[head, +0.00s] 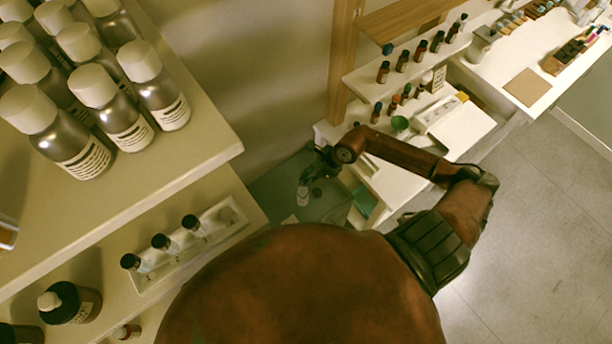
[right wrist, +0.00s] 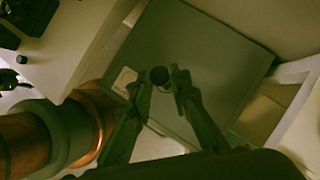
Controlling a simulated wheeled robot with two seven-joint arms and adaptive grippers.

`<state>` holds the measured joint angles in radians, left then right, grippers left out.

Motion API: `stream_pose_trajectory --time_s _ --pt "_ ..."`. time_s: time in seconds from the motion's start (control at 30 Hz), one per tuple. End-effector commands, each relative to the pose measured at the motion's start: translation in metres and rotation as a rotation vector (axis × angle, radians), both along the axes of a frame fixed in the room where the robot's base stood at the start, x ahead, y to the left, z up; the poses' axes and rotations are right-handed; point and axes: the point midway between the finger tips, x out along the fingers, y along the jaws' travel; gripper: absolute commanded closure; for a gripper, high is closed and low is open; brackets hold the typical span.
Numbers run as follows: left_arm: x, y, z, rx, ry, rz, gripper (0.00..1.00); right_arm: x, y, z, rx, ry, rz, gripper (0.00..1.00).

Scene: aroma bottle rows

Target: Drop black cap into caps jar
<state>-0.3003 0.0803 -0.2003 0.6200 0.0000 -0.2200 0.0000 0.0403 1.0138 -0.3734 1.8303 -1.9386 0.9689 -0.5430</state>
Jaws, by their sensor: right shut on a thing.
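My right gripper (head: 313,182) is at the far end of my right arm, over a grey-green surface, in the head view. In the right wrist view its two fingertips (right wrist: 162,82) are closed on a small round black cap (right wrist: 159,75). A small pale, clear-looking jar (head: 303,196) shows right beside the fingertips in the head view; it looks like the caps jar, though its contents are too small to make out. I cannot tell whether the cap is directly above the jar's mouth. My left gripper is not in view.
Silver bottles with white caps (head: 96,88) crowd the upper left shelf. A white rack (head: 212,236) with black-topped vials stands below. Shelves with small brown bottles (head: 402,62) lie beyond my arm.

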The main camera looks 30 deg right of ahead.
Motion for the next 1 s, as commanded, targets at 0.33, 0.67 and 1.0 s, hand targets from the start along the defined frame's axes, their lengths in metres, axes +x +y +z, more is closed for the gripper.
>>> stream_pose_trajectory --time_s 0.33,0.67,1.0 --pt "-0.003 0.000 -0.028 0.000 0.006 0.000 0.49 -0.001 0.001 -0.040 0.001 0.003 0.001 0.92" --pt "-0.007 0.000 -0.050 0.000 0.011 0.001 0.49 -0.001 0.001 -0.072 0.001 0.004 0.001 0.92" --pt "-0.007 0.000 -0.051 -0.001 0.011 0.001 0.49 -0.001 0.001 -0.076 0.001 0.002 0.002 0.92"
